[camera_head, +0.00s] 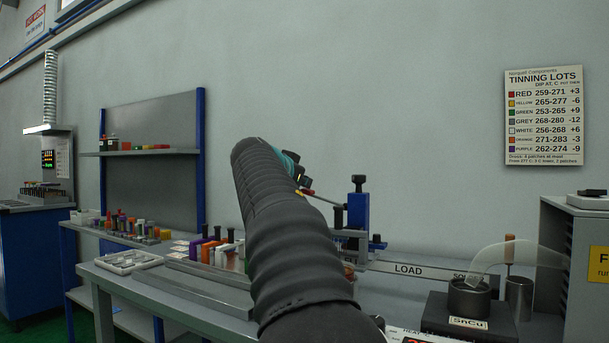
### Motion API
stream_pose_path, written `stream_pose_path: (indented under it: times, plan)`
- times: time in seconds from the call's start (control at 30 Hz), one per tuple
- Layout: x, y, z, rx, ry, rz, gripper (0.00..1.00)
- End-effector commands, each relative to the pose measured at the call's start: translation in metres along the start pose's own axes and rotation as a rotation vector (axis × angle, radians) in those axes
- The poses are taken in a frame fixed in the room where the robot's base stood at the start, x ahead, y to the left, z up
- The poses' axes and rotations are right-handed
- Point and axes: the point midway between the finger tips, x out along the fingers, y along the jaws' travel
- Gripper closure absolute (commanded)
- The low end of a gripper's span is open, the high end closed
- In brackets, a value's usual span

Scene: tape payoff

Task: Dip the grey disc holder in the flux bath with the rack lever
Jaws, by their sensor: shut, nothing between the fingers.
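My arm crosses the middle of the view. My gripper (304,186) shows only in small part past its end, shut and empty, left of a blue upright stand with a black top (357,211). The stand rises from the bench behind a strip marked LOAD. I cannot tell which part of it is the rack lever. Several coloured holders (207,243) stand in a row on the bench left of my arm; I cannot make out the grey disc holder for sure. No flux bath can be made out; my arm hides part of the bench.
A solder pot marked SnCu (469,298) stands at the right, with a curved clear shield and a metal cup (519,297) beside it. A grey cabinet (552,248) is at far right. A white tray (134,262) lies on the left bench. A tinning lots chart (544,116) hangs on the wall.

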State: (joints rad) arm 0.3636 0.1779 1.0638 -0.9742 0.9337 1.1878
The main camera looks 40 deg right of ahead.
Motion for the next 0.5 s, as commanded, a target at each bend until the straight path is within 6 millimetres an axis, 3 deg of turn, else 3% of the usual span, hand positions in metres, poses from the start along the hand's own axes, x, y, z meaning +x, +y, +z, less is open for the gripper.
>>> stream_pose_path:
  times: [0.5]
  plan:
    - [0.001,-0.0008,0.0042,-0.016,-0.001,0.004,1.0]
